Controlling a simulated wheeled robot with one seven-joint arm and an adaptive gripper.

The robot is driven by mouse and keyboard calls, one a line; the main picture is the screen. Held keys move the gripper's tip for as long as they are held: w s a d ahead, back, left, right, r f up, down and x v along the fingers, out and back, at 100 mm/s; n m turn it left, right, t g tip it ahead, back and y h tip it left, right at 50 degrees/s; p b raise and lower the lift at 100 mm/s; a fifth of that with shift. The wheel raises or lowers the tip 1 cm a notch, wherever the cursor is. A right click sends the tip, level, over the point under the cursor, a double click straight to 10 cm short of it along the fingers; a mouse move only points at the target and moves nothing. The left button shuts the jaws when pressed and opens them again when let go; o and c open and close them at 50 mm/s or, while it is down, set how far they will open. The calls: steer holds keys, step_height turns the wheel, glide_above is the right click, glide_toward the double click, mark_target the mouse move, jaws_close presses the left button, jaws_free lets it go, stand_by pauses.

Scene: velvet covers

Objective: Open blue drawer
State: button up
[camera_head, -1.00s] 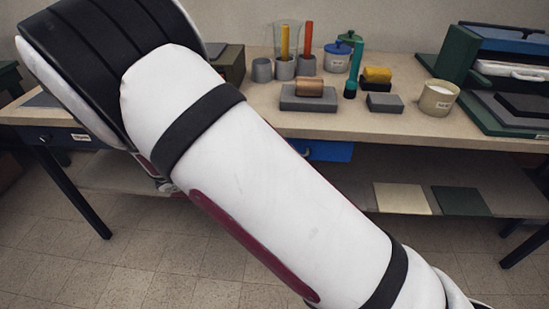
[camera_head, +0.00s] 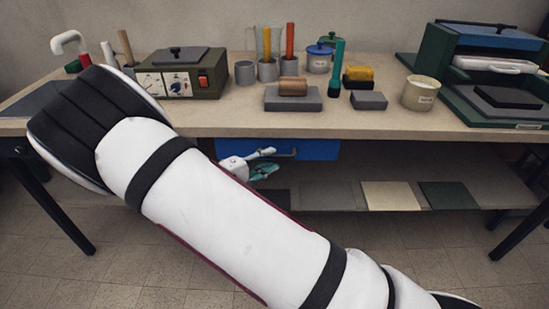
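The blue drawer (camera_head: 319,149) sits under the tabletop near the middle of the bench. Its front looks flush with the bench edge, and a dark handle shows on its left part. My gripper (camera_head: 268,161) is just in front of the left part of the drawer, partly behind my white arm. Its fingers look spread apart, with a pale one above and a teal part below, and nothing is seen between them. I cannot tell whether it touches the handle. My arm hides the drawer's lower left surroundings.
The wooden bench top (camera_head: 216,124) holds a control box (camera_head: 181,75), grey blocks (camera_head: 292,100), a cream jar (camera_head: 420,93) and a green press (camera_head: 495,75). A low shelf (camera_head: 320,191) below carries flat cream and green pieces. The floor in front is clear.

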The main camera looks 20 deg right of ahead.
mark_target(275, 156)
steer(key=shift+x, duration=1.6)
jaws_close()
